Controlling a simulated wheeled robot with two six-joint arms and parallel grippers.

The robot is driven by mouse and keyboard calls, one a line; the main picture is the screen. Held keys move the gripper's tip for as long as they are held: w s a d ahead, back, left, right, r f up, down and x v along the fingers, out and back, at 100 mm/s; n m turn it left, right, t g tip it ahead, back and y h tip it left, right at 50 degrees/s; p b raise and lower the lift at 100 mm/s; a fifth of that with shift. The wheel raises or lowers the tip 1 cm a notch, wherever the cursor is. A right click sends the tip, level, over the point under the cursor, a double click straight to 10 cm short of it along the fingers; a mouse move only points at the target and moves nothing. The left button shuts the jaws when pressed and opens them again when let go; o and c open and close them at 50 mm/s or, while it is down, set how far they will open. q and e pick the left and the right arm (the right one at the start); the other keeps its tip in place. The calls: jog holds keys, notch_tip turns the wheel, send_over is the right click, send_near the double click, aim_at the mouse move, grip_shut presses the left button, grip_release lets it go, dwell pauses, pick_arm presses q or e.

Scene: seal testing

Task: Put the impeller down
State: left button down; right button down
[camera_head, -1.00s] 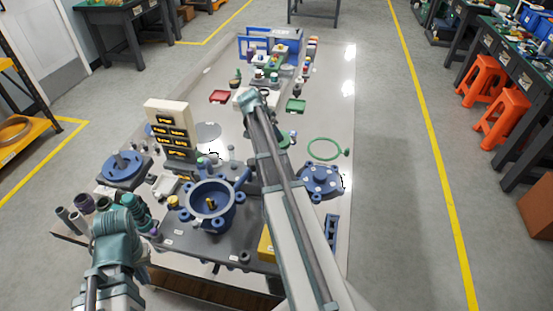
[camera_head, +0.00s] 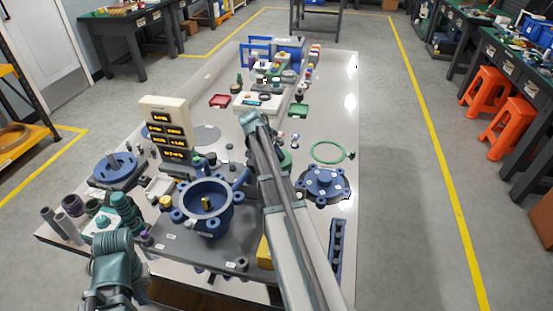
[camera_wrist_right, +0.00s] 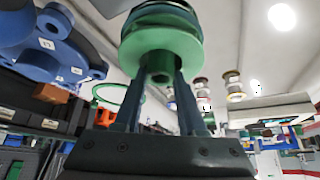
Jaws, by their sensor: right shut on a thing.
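The impeller is the green disc-shaped part (camera_wrist_right: 162,42) in the right wrist view, with a hub at its middle. My right gripper (camera_wrist_right: 158,84) is shut on its hub. In the head view, a green part (camera_head: 285,158) shows just right of my right arm, partly covered by it; I cannot tell for sure that it is the impeller. The right gripper's fingers are hidden there. My left gripper (camera_head: 118,212) is at the front left of the table, beside dark cylinders; its fingers are not clear.
A blue pump housing (camera_head: 207,203) stands on a dark plate (camera_head: 180,245) in front. A blue flanged cover (camera_head: 325,183) and a green ring (camera_head: 328,152) lie right of my right arm. A display tower (camera_head: 166,130) stands left. The table's right strip (camera_head: 335,95) is clear.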

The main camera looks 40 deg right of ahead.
pick_arm(q)
jog(key=shift+f, duration=0.35)
pick_arm(e)
jog(key=shift+f, duration=0.35)
jog(key=shift+f, duration=0.15)
jog(key=shift+c, duration=2.4)
grip_release()
pick_arm(q)
jog(key=shift+f, duration=0.15)
pick_arm(e)
jog(key=shift+a+r+p, duration=0.15)
jog(key=shift+r+p, duration=0.3)
jog(key=shift+r, duration=0.1)
pick_arm(q)
notch_tip(320, 180, up, 11)
jog(key=p, duration=0.9)
jog(key=shift+f+p, duration=0.15)
jog(key=shift+p, duration=0.15)
pick_arm(e)
jog(key=v, duration=1.1)
